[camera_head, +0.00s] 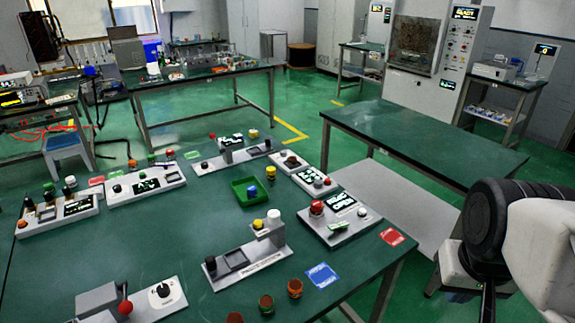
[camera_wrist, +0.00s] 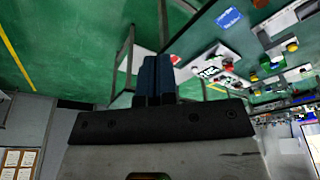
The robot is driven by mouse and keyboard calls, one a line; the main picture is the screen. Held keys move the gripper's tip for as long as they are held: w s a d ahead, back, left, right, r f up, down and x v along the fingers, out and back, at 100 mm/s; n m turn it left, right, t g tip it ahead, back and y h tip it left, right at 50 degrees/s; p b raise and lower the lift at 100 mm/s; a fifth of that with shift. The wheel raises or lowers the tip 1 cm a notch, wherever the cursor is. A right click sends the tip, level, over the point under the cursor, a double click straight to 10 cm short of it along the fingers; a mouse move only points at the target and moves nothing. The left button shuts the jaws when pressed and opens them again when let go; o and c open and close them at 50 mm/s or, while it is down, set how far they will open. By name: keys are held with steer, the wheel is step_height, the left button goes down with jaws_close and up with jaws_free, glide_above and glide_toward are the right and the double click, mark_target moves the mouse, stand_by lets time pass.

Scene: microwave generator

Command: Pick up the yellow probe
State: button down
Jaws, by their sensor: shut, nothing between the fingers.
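Several small yellow pieces are on the green workbench in the head view, and I cannot tell for certain which is the probe. One yellow piece (camera_head: 258,224) is on the grey station near the front middle. A yellow cylinder (camera_head: 271,173) stands beside the green tray, and another yellow-topped piece (camera_head: 253,134) is farther back. In the wrist view a yellow piece (camera_wrist: 292,46) shows at the upper right, away from the fingers. My gripper (camera_wrist: 156,75) is shut and empty, its two dark fingers together. In the head view my arm is at the lower right, off the bench's right side.
The green tray (camera_head: 237,190) holds a blue piece (camera_head: 252,191). A panel with a red button (camera_head: 317,208) stands near the bench's right edge. Several orange and green cylinders stand at the front. A second, bare table (camera_head: 425,140) lies behind, to the right.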

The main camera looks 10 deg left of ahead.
stand_by(0.3)
steer(key=c, duration=0.5)
jaws_free()
